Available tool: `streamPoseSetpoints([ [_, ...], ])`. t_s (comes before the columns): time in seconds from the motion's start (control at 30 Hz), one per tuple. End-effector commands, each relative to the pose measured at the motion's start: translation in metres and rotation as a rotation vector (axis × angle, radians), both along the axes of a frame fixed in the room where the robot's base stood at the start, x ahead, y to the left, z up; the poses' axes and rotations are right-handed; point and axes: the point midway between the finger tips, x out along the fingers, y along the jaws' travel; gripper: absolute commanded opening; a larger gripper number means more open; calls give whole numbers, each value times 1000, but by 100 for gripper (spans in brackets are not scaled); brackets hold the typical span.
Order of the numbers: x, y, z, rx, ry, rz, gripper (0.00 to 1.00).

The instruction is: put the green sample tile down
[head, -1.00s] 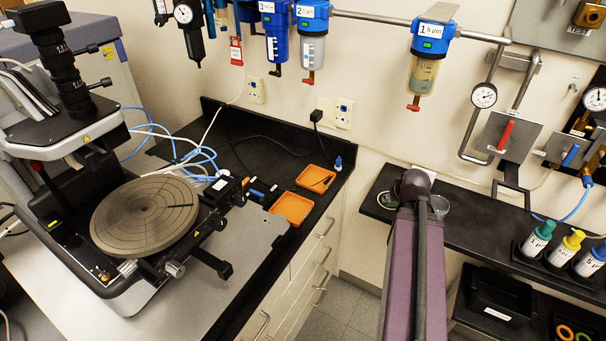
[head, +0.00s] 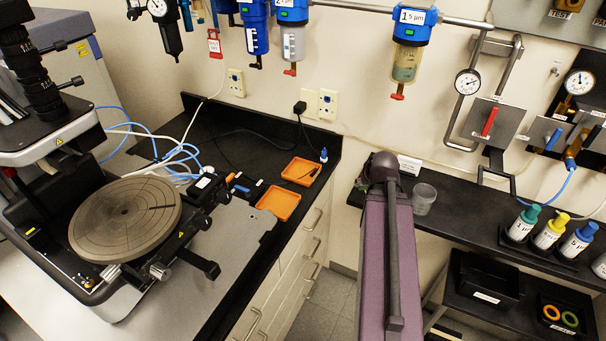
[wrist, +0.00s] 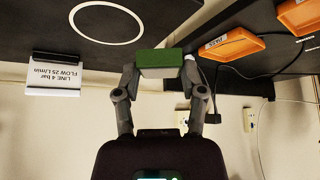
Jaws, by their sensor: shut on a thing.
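The green sample tile (wrist: 160,60) shows in the wrist view as a green block held between the two fingertips. My gripper (wrist: 160,70) is shut on it, with one finger at each end. The tile appears to be above a dark worktop (wrist: 100,60), but its height cannot be told. A white ring outline (wrist: 75,22) shows on the dark surface, to the left of the tile in the wrist view. In the head view my arm hides the gripper and the tile.
A small sign (head: 409,165) and a clear cup (head: 423,198) stand on the dark shelf (head: 460,219) beside my arm. Two orange trays (head: 278,203) lie on the bench to the left. Several capped bottles (head: 549,232) stand right. A gap with floor (head: 325,299) separates the worktops.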

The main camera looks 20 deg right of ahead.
Motion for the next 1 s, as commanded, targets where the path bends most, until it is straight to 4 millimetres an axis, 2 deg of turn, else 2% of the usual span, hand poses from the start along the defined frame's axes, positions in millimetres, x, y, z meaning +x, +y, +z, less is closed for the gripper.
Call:
streamPoseSetpoints([
  [0.27,32,38,-21,0,0,64,15],
  [0.5,66,87,-42,0,0,141,15],
  [0.7,85,121,-54,-1,-1,191,15],
  [0.83,91,134,-57,-1,-1,207,15],
  [1.0,93,139,-58,-1,-1,214,15],
])
